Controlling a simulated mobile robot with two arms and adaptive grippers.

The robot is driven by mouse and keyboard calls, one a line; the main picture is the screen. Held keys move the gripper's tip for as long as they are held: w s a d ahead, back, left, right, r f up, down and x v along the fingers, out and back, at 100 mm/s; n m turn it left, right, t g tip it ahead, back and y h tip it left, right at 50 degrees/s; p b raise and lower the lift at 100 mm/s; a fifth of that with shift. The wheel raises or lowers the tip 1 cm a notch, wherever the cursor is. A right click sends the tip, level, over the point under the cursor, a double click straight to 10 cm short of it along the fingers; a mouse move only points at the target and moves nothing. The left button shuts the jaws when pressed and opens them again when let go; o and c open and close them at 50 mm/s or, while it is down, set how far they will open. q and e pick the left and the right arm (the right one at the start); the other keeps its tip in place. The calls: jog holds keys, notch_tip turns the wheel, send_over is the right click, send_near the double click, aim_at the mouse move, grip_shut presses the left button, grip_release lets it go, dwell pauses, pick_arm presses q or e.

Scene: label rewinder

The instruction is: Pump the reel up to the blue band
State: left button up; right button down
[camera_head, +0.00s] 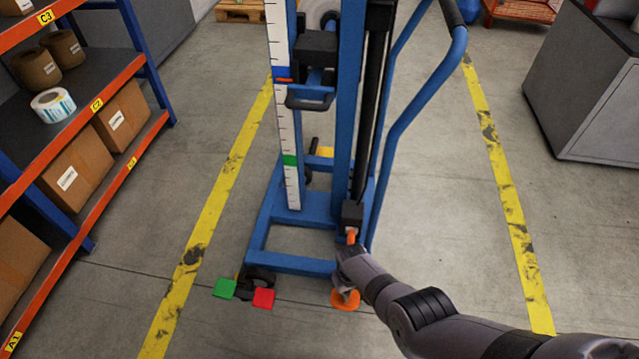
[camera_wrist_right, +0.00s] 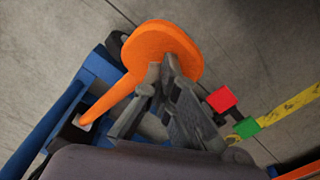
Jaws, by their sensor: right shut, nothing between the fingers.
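The blue lift (camera_head: 343,110) stands in the middle of the head view, with a white ruled scale (camera_head: 291,130) on its left side. The scale has a blue band (camera_head: 281,72) high up and a green band (camera_head: 289,160) lower down. An orange pointer (camera_head: 285,81) on the carriage (camera_head: 316,46) is at the blue band's lower edge. Part of a pale reel (camera_head: 318,12) shows behind the carriage. My right gripper (camera_head: 347,291) is shut and empty, its fingertips at the orange foot pedal (camera_head: 345,301). The wrist view shows the fingertips against the pedal's round pad (camera_wrist_right: 162,42). My left gripper is out of view.
A green pedal (camera_head: 225,288) and a red pedal (camera_head: 264,298) sit by the left front caster. A shelf rack (camera_head: 140,75) with boxes and rolls stands left. A grey cabinet (camera_head: 590,90) stands right. The floor between the yellow lines is mostly clear.

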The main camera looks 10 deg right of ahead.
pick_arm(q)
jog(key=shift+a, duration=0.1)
